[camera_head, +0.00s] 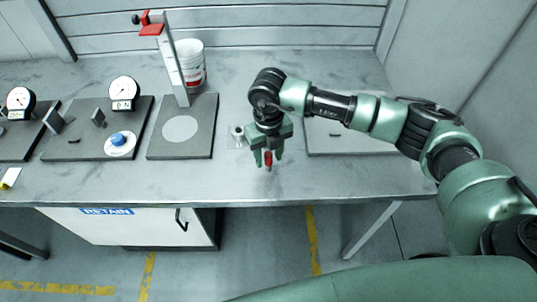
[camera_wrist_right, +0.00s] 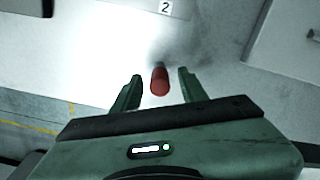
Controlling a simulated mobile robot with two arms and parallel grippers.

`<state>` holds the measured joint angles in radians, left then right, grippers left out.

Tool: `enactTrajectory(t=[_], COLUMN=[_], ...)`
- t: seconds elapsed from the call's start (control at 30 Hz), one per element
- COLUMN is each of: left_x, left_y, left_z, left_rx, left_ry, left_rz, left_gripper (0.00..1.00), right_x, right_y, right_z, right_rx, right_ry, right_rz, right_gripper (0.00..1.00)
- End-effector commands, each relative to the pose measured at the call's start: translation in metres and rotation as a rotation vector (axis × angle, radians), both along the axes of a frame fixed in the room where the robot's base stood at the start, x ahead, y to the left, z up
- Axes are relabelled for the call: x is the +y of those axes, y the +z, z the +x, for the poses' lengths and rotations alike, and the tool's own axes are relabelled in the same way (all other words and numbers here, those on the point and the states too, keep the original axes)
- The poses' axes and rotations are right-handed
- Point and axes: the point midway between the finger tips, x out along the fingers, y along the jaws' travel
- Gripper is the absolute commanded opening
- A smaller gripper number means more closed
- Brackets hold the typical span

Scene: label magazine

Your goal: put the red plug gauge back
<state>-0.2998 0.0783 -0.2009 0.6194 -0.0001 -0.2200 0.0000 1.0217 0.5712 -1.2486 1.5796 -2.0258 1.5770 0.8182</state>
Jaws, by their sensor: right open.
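The red plug gauge (camera_head: 268,158) shows below my right gripper near the front of the grey bench. In the right wrist view the red gauge (camera_wrist_right: 159,82) stands between the two fingers, with a gap on both sides. My right gripper (camera_head: 268,157) is open around it; its fingers (camera_wrist_right: 158,90) do not touch it in the wrist view. The gauge's lower end is dark and blurred, so I cannot tell whether it rests on the bench. My left gripper is not in view.
The bench (camera_head: 230,185) has clear room along its front edge. A grey base plate (camera_head: 200,148) with a red-topped height stand (camera_head: 172,60) is to the left. Dial gauges (camera_head: 123,92) stand further left. A white bucket (camera_head: 191,62) is behind.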

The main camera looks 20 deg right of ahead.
Motion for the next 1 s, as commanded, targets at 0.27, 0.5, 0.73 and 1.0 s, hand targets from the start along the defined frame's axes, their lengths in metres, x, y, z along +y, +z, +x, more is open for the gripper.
enactTrajectory(t=[0.27, 0.5, 0.73, 1.0], left_x=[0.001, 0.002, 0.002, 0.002], left_y=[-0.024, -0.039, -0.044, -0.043], left_z=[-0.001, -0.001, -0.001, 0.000], left_rx=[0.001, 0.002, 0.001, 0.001], left_ry=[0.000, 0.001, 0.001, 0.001], left_rz=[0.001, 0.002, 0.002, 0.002], left_gripper=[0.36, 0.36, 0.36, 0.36], right_x=[0.000, 0.000, 0.000, 0.000], right_y=[0.048, 0.097, 0.119, 0.121], right_z=[0.002, 0.001, 0.000, 0.000], right_rx=[-0.009, -0.005, -0.001, 0.000], right_ry=[0.001, 0.001, 0.001, 0.000], right_rz=[0.002, 0.001, 0.000, 0.000], right_gripper=[0.43, 0.43, 0.43, 0.43])
